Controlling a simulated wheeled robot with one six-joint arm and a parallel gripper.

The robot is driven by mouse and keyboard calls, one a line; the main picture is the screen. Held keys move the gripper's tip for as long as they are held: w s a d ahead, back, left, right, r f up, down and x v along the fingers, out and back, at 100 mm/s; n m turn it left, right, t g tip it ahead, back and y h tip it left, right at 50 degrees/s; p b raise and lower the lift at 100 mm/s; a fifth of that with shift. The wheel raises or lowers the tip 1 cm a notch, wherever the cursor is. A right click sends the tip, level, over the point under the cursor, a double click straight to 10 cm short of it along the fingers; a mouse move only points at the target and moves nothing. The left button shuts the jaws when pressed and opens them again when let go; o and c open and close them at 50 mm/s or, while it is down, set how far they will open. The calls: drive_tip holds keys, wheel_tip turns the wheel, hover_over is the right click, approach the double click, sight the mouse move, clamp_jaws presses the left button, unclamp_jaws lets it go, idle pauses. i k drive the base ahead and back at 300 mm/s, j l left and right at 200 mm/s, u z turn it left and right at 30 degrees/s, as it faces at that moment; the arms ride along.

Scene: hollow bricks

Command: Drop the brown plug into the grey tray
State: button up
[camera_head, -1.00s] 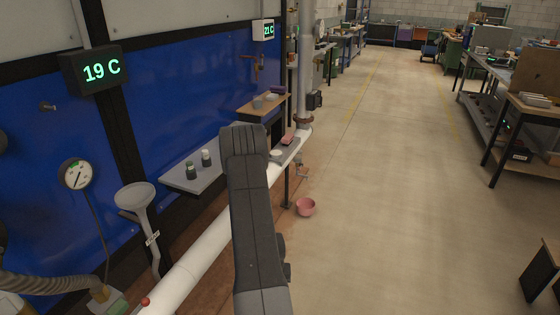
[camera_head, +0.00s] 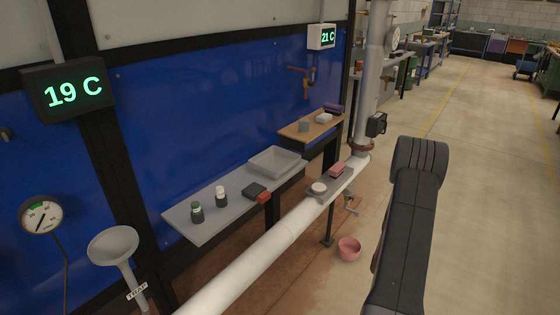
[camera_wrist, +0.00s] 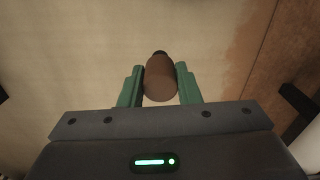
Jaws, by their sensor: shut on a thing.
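The brown plug (camera_wrist: 160,80) is held between the two green fingers of my gripper (camera_wrist: 160,86) in the wrist view. The gripper is shut on it, with the floor far below. In the head view my dark arm stands at the right, over the floor, and the gripper itself does not show there. The grey tray (camera_head: 277,162) sits at the far right end of the grey wall shelf, against the blue wall. It looks empty. My arm is to the right of the tray, apart from it.
On the shelf (camera_head: 235,208) stand two small dark jars (camera_head: 197,211) (camera_head: 221,197) and a dark block with a red part (camera_head: 257,191). A white pipe (camera_head: 262,247) runs in front. A wooden shelf (camera_head: 312,125) is behind. A pink bowl (camera_head: 349,249) is on the floor.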

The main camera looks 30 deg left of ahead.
sight(275, 162)
drive_tip(key=i+u, duration=0.25)
drive_tip(key=u, duration=0.15)
drive_tip(key=i+l+u, duration=0.2)
drive_tip(key=u, duration=0.2)
drive_tip(key=i+l+u, duration=0.25)
drive_tip(key=u, duration=0.15)
drive_tip(key=i+l+u, duration=0.2)
drive_tip(key=u, duration=0.2)
